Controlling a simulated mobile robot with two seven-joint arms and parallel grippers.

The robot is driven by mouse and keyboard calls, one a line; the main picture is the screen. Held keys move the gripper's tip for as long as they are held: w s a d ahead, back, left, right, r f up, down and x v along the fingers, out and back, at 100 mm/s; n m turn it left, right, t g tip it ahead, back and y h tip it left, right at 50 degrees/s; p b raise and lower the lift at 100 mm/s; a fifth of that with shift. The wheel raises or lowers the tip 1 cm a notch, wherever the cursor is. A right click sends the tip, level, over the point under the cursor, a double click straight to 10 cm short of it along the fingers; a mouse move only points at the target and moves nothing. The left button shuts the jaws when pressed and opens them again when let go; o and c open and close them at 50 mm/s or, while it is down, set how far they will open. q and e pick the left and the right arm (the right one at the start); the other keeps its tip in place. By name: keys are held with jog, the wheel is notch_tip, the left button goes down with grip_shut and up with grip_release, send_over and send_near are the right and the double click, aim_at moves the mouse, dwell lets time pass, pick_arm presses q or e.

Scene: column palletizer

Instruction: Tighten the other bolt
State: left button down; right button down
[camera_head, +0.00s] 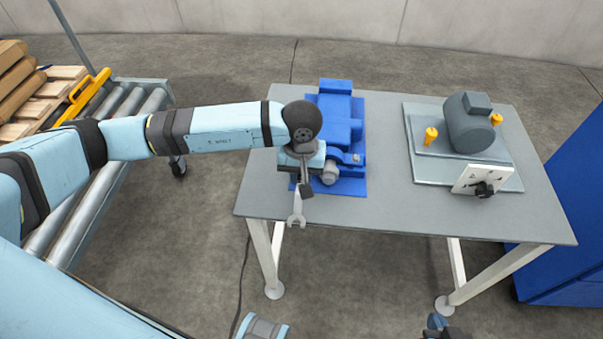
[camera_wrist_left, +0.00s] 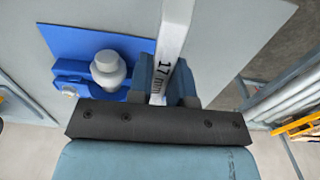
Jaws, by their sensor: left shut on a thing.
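My left gripper (camera_head: 304,185) is shut on a grey wrench (camera_head: 297,207), above the front left part of the table. In the left wrist view the wrench handle (camera_wrist_left: 172,45), marked "17 mm", stands between the fingers (camera_wrist_left: 167,85). A blue machine (camera_head: 340,115) on a blue plate sits just beside this gripper, partly hidden by the arm. Its grey round end (camera_wrist_left: 108,70) and a small bolt-like part (camera_wrist_left: 68,92) show in the left wrist view. My right gripper (camera_head: 440,328) is only partly in view at the bottom edge; its jaws are unclear.
A grey motor (camera_head: 468,125) with two yellow fittings (camera_head: 431,135) stands on a plate at the table's right. A white panel with a black knob (camera_head: 484,188) is in front. The table (camera_head: 390,205) is clear between machines. A roller conveyor (camera_head: 115,110) is left, a blue cabinet (camera_head: 575,215) right.

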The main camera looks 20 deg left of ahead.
pick_arm(q)
jog(key=shift+f+b, duration=0.4)
dwell(1.3)
